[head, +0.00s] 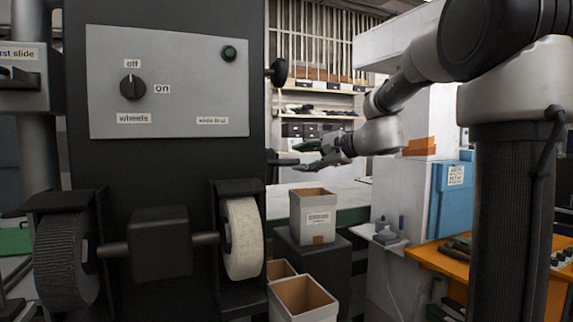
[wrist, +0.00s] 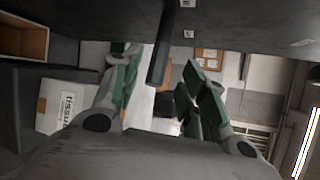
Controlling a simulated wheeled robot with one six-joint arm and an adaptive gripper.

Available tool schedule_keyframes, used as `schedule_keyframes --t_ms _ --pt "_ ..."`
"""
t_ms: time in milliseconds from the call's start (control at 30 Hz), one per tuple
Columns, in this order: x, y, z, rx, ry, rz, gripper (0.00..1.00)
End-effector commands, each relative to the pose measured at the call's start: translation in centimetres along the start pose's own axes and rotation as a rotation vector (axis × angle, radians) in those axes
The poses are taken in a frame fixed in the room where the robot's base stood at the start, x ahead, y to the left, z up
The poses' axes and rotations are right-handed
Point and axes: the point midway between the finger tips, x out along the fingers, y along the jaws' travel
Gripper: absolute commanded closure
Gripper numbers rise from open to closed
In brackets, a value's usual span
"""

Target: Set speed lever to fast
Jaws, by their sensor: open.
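A dark bar, seemingly the speed lever (wrist: 160,62), sticks out from the machine's dark side in the wrist view. Its end lies between the two spread fingers of my gripper (wrist: 163,88); I see no finger closed on it. In the head view my gripper (head: 302,155) is open at the right side of the machine, level with a short dark stub (head: 283,162) that seems to be the same lever. Which lever position is fast cannot be read.
The machine's grey panel (head: 168,82) carries an off/on wheels knob (head: 132,87) and a green button (head: 229,53). A black round knob (head: 278,72) juts out above my gripper.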

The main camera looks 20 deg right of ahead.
Motion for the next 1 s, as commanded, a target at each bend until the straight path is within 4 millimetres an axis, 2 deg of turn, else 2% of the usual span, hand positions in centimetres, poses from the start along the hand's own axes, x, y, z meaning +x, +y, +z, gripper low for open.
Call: schedule_keyframes --t_ms 200,400,733,767,900,1000 --pt "3.8 0.2 0.1 0.000 -0.004 0.004 0.57" --pt "6.3 0.2 0.1 -0.002 -0.002 0.004 0.57" --pt "6.9 0.1 0.1 -0.003 -0.001 0.003 0.57" --pt "6.9 0.1 0.1 -0.003 -0.001 0.003 0.59" --pt "6.9 0.2 0.1 -0.003 -0.001 0.004 0.85" --pt "6.8 0.2 0.1 -0.003 -0.001 0.004 1.00"
